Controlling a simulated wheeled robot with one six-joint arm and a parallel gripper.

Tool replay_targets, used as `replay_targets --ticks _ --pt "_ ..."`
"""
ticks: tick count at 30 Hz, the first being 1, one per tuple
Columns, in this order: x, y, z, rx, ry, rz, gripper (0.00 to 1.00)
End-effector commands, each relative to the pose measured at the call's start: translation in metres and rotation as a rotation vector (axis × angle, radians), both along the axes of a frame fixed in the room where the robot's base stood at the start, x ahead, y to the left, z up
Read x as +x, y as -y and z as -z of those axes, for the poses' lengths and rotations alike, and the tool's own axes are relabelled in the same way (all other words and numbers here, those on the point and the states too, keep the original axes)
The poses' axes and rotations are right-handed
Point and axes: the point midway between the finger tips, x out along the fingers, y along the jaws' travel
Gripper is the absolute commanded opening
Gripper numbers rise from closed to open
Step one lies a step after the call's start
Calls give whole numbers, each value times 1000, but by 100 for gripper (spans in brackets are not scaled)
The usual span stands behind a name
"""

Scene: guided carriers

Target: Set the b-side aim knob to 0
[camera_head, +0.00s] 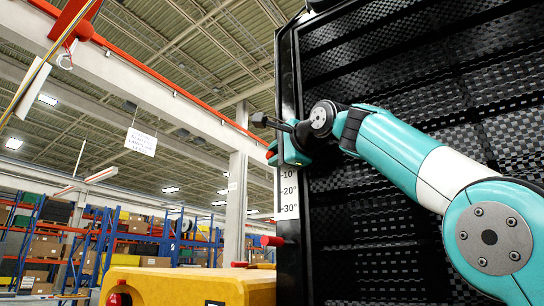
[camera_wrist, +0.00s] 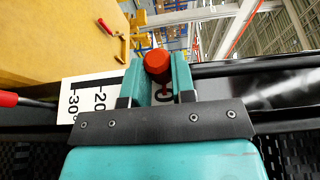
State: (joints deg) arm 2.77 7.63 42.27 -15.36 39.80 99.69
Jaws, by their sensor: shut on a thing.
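A red knob (camera_wrist: 158,64) sits between the two teal fingers of my gripper (camera_wrist: 160,80) in the wrist view, and the gripper is shut on it. In the head view my gripper (camera_head: 285,150) is at the left edge of the black panel, with a bit of the knob (camera_head: 271,151) showing. A white scale strip (camera_head: 289,200) runs below it with marks near 10°, 20° and 30°. In the wrist view the strip (camera_wrist: 75,92) shows -20 and -30. The gripper stands above the 10° mark and hides the upper strip, so the exact reading cannot be told.
A second red handle (camera_head: 271,241) sticks out lower on the panel edge. It also shows at the left of the wrist view (camera_wrist: 8,99). A yellow carrier body (camera_head: 190,288) stands low at the left. The tall black panel (camera_head: 400,80) fills the right behind my arm.

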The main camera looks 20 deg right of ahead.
Motion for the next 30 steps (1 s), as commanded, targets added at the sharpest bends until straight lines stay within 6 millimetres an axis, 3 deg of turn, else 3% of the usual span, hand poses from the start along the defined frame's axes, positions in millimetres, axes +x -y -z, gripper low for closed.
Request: replay_targets --ticks 3,4,7,19,23,30 --pt "-3 1 -8 10 23 3 0" --pt "-3 1 -8 10 24 3 29" --pt "-3 1 -8 9 22 2 50" --pt "-11 2 -4 5 16 2 50" --pt "-34 6 -2 4 19 4 50" --pt "-95 16 -3 3 18 10 50"
